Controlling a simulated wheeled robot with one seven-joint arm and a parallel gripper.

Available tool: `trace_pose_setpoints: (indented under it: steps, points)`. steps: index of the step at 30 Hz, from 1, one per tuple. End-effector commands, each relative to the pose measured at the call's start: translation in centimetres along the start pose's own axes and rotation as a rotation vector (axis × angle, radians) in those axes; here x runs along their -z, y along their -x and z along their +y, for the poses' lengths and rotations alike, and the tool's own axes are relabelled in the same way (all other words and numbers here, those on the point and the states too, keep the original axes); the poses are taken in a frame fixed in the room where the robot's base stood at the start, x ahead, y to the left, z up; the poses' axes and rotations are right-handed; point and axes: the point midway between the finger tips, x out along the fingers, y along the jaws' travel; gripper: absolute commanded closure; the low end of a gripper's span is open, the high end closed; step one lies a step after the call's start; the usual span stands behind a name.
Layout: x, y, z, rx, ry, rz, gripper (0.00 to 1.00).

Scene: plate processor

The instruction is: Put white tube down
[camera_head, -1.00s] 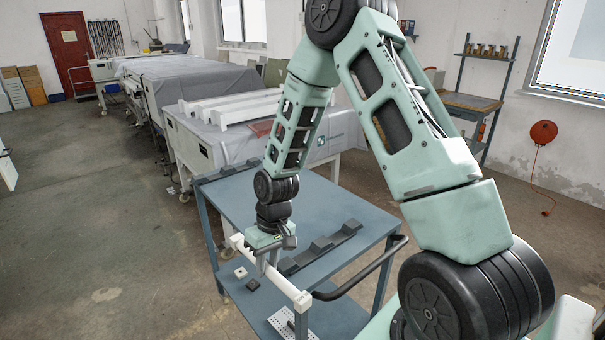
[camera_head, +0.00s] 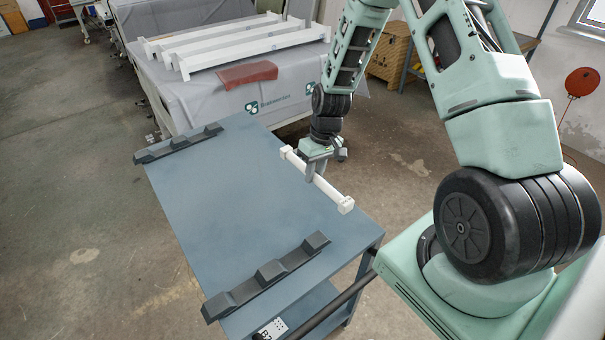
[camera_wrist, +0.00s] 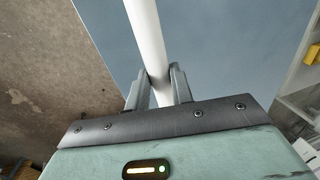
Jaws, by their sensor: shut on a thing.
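A white tube (camera_head: 327,189) with square end blocks is in my gripper (camera_head: 313,176). My gripper is shut on the tube near its middle, at the right edge of the blue cart top (camera_head: 210,200). In the wrist view the tube (camera_wrist: 148,40) runs up between the two fingers (camera_wrist: 158,90), with the blue surface below it. I cannot tell whether the tube touches the cart top. Two dark notched rests lie on the cart: a far one (camera_head: 178,143) at the back left edge and a near one (camera_head: 265,277) at the front.
The cart top between the two rests is clear. Behind the cart stands a cloth-covered table (camera_head: 200,85) with several white tubes (camera_head: 230,47) and a red-brown piece (camera_head: 246,74). A dark handle (camera_head: 330,305) sticks out at the cart's front right.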

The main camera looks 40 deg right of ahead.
Motion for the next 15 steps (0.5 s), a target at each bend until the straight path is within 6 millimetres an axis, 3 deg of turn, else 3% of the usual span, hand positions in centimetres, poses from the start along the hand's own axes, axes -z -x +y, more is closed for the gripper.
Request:
trace_pose_setpoints:
  steps: [3, 15]
  points:
    - [-0.1, -1.8, 0.3, 0.001, 0.000, -0.004, 1.00]
    - [-0.1, -5.7, 1.0, 0.001, -0.001, -0.003, 1.00]
